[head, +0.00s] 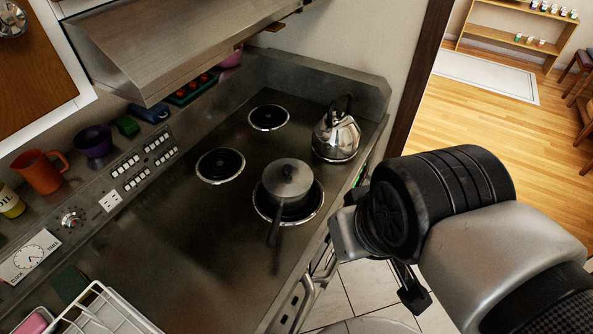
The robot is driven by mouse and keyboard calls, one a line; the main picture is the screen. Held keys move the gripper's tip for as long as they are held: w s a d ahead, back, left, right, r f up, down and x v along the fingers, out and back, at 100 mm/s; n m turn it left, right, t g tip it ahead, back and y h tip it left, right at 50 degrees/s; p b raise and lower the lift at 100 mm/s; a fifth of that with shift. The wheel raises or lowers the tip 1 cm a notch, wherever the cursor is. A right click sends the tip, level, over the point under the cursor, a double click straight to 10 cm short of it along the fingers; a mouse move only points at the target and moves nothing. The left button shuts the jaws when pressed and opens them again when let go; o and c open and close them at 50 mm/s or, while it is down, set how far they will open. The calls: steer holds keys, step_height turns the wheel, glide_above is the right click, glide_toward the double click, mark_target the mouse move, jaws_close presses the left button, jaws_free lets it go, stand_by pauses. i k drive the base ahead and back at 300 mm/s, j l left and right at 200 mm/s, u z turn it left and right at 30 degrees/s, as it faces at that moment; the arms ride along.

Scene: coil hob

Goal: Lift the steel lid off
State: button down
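The steel lid (285,179) is a round grey disc with a small dark knob on top. It sits on a dark pan (291,209) whose handle points toward the front edge of the hob. The pan stands on the front right coil burner (318,207). My gripper (408,287) is at the right, out past the hob's front edge and apart from the lid. It is seen from behind, partly hidden by my own wrist, and its fingers are not clear enough to tell open from shut.
A shiny kettle (336,136) stands close behind the pan, to the right. Two bare coil burners (220,165) lie to the left and back. A steel hood (170,45) overhangs the rear. A white dish rack (100,311) is at the lower left. The hob left of the pan is clear.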

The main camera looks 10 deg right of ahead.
mark_target(283, 177)
steer(key=i+l+z, duration=0.1)
steer(key=i+l, duration=0.65)
